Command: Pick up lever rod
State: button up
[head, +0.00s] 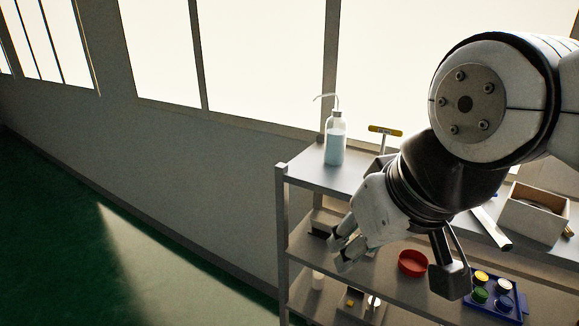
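A long pale metal bar (490,228) lies on the top shelf at the right, partly hidden behind my arm. It may be the lever rod, but I cannot tell for sure. A T-shaped tool with a yellow crosspiece (385,131) stands upright at the back of the top shelf, its lower part hidden by my arm. My gripper (340,252) is in front of the shelf unit, left of the bar and apart from it. It points down and left. Its fingers show a gap with nothing seen between them.
The grey shelf unit (283,215) holds a wash bottle (335,143) at its top left corner and an open box (536,212) at the right. Below are a red dish (412,263) and a blue tray (513,313) with several coloured round pieces. The green floor at left is clear.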

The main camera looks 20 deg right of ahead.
aim_at(498, 236)
jog(key=i+j+z, duration=0.2)
jog(key=j, duration=0.35)
jog(key=j+z, duration=0.15)
jog(key=j, duration=0.4)
jog(key=i+j+z, duration=0.2)
jog(key=j, duration=0.4)
jog(key=k+z, duration=0.1)
jog(key=z, duration=1.05)
